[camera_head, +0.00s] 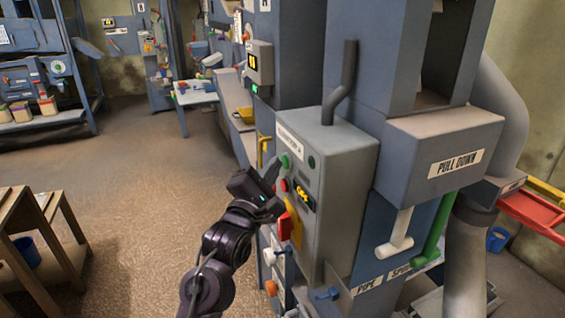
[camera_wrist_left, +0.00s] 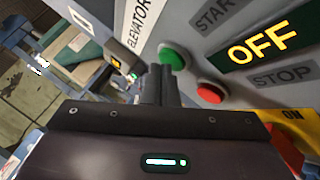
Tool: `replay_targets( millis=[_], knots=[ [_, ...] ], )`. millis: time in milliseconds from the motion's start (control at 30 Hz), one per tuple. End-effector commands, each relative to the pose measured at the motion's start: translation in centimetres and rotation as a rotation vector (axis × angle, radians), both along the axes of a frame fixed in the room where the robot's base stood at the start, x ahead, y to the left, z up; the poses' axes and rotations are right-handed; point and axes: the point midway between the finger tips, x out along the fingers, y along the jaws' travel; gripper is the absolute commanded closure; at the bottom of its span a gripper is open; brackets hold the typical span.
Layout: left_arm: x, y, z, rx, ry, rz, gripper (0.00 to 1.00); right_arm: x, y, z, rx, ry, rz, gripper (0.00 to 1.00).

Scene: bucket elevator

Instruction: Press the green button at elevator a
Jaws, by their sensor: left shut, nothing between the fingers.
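The grey control box (camera_head: 338,165) carries a label (camera_head: 289,140) that seems to read "ELEVATOR A". The round green button (camera_head: 285,161) is on its front face; it also shows in the left wrist view (camera_wrist_left: 173,59). My left gripper (camera_head: 273,166) is shut and empty, its fingertips just beside the green button. In the left wrist view the shut fingers (camera_wrist_left: 160,72) point at the panel, near the button's lower left edge. I cannot tell whether they touch it. The display (camera_wrist_left: 262,46) reads "OFF". My right gripper is not in view.
A red stop button (camera_wrist_left: 210,92) sits close to the green one. A red switch handle (camera_head: 285,226) on a yellow plate is lower on the box. A "PULL DOWN" housing (camera_head: 445,145) stands to the right. Open floor (camera_head: 150,170) lies to the left.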

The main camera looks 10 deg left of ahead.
Motion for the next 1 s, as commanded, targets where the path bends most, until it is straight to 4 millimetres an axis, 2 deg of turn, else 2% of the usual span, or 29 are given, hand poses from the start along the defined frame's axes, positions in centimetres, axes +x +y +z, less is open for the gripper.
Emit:
replay_targets(
  millis=[633,1000],
  knots=[
    [0.2,-0.4,0.1,0.001,-0.001,-0.001,1.00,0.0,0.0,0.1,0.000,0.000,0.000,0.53],
    [-0.7,0.9,0.0,0.000,-0.001,-0.001,1.00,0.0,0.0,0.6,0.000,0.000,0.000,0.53]
  ],
)
